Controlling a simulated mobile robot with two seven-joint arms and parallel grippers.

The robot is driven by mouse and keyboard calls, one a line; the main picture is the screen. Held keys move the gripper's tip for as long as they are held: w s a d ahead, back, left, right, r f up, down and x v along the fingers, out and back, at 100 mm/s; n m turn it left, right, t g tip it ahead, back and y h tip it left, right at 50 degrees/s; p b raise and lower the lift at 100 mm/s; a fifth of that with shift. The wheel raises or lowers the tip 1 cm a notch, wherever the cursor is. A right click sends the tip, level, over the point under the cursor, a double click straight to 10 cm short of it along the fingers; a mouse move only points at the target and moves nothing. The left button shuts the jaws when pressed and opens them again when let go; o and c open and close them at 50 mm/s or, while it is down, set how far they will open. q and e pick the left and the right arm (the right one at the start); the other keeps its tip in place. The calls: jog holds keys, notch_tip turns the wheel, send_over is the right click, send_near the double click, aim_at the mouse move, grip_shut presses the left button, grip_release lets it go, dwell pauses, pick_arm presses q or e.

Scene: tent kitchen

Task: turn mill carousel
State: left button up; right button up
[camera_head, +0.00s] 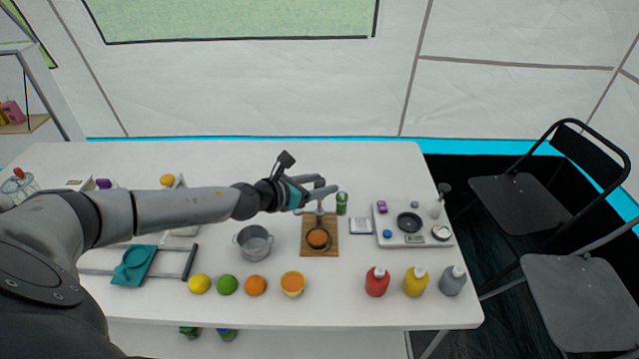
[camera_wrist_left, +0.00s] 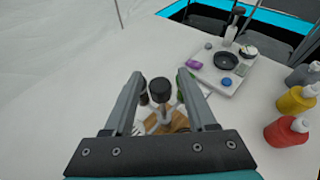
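The mill carousel is mostly hidden by my left gripper (camera_head: 322,188) in the head view, where a green mill (camera_head: 341,203) shows just right of the fingers. In the left wrist view, a black round knob (camera_wrist_left: 160,88) stands upright at the middle, with a dark mill (camera_wrist_left: 143,98) and part of a green mill beside it. My left gripper (camera_wrist_left: 159,76) is open, its two fingers on either side of the knob, with gaps on both sides. Whether the fingers reach down to the knob's height I cannot tell. My right gripper is not in view.
A wooden board (camera_head: 308,249) with a round dark-rimmed dish (camera_head: 318,238) lies in front of the gripper. A metal pot (camera_head: 254,243) is left of it, a grey-white tray (camera_head: 431,239) right. Several fruits and three bottles (camera_head: 415,282) line the white table's (camera_head: 330,307) front.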

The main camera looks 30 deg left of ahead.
pick_arm(q)
grip_shut()
dwell(0.4)
